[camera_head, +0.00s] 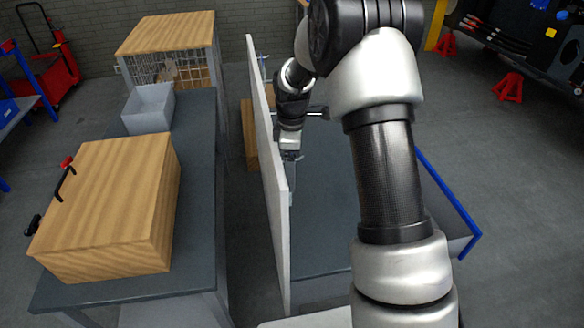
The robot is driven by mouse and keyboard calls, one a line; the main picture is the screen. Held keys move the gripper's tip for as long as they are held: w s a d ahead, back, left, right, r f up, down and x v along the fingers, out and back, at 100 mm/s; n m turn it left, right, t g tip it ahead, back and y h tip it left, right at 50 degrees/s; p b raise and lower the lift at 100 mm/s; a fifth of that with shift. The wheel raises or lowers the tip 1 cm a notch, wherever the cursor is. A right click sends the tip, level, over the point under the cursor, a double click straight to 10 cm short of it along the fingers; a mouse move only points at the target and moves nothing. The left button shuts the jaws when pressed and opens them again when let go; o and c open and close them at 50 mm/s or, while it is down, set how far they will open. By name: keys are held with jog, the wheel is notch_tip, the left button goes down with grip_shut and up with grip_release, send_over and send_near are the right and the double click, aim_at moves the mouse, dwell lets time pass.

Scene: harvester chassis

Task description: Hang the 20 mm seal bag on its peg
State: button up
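My gripper (291,156) points down close to the right side of an upright white board (264,150), over a dark table top (325,215). The board is seen almost edge-on, so its face and any pegs there cannot be made out well. A small blue and grey item (262,62) shows at the board's far end; I cannot tell what it is. A thin pale strip (291,185) shows just below the gripper, and I cannot tell whether it is held. No seal bag can be made out for certain. The fingers are too small to read.
A narrow gap separates bench and board. A blue-edged tray (447,205) is at right, partly behind my arm.

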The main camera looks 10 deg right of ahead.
jog(key=o, duration=1.2)
jog(key=shift+r, duration=0.1)
